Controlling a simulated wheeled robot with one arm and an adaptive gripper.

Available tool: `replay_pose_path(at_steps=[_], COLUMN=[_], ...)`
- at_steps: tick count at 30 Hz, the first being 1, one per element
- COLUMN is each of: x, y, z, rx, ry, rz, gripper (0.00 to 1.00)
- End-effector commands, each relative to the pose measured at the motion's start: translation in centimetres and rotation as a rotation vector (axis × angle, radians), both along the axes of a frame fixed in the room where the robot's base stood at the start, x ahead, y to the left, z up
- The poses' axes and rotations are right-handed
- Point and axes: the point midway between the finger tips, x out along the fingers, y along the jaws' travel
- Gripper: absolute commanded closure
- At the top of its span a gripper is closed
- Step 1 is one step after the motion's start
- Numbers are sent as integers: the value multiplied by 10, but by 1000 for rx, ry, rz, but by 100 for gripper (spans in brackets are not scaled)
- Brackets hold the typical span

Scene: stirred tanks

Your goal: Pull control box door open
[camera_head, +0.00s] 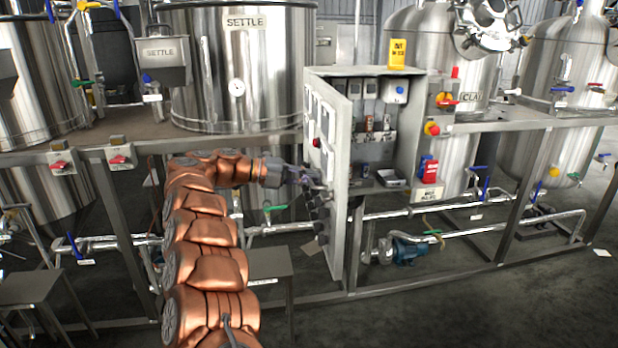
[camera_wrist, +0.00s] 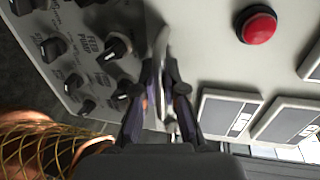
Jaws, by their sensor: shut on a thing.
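The control box (camera_head: 375,140) is a grey cabinet on the tank frame, and its door (camera_head: 342,160) stands swung wide open to the left, showing the switches and shelf inside. The door's front, with knobs, a red button and several display panels, also fills the wrist view (camera_wrist: 200,60). A metal door handle (camera_wrist: 161,55) sits in the middle of that view. My gripper (camera_wrist: 160,82) is shut on the handle, one finger on each side. In the head view my gripper (camera_head: 312,180) is at the left face of the door, small and partly blended with the knobs.
Steel tanks (camera_head: 240,75) stand behind the frame. A small metal stool (camera_head: 268,262) stands below, left of the door. A pipe run with a blue pump (camera_head: 408,250) lies under the box. The floor at the front right is clear.

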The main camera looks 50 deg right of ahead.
Motion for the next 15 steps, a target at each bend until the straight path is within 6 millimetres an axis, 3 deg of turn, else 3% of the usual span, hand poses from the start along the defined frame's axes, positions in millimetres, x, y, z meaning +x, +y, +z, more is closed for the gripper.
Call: replay_pose_path(at_steps=[7, 8, 15], x=[1, 1, 1], y=[-1, -1, -1], z=[3, 3, 2], rx=[-6, -6, -3], ry=[-1, -1, -1], rz=[5, 5, 3], gripper=[100, 89, 64])
